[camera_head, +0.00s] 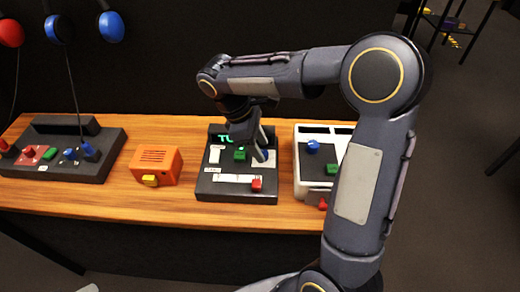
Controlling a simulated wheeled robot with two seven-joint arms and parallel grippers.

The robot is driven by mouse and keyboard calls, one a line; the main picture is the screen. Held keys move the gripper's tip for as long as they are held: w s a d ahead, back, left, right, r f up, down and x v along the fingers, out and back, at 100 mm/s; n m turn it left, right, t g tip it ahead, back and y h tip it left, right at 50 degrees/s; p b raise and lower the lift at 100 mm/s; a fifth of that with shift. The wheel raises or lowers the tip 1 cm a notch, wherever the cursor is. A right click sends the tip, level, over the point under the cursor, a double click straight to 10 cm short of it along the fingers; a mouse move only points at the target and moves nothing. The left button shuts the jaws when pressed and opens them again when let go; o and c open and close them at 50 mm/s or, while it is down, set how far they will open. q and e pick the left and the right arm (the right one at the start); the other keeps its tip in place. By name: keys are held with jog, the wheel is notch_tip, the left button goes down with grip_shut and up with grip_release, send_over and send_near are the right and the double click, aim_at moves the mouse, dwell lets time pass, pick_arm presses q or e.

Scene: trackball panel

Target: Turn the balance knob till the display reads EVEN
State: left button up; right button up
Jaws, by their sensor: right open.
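A black panel (218,190) stands on the wooden bench in the middle. Its display (225,138) shows green letters that look like "TU"; the rest is hidden behind my right gripper. The panel carries a green control (240,155), a pale slot strip and a red control (257,185). I cannot tell which control is the balance knob. My right gripper (252,148) is open and points down over the upper right of this panel, close to the green control. Contact cannot be made out. My left gripper is not in view.
An orange box (155,165) with a yellow button sits left of the panel. A white-cased device (304,183) stands at right, partly behind my right arm. A dark control box (95,165) is at far left. Red and blue headphone-like items hang above. Bare wood lies between devices.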

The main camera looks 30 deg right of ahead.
jog(key=shift+x, duration=0.75)
grip_shut()
jog(key=shift+r, duration=0.1)
jog(key=shift+w+r+m+g+y+p, duration=0.1)
jog(key=shift+m+g+y+p, duration=0.35)
jog(key=shift+m+p, duration=1)
jog(key=shift+d+m+g+y+p, duration=0.15)
jog(key=shift+m+y+p, duration=0.3)
jog(key=shift+m, duration=0.6)
jog(key=shift+m+g+y+p, duration=0.1)
jog(key=shift+m+y+p, duration=0.3)
jog(key=shift+m, duration=0.6)
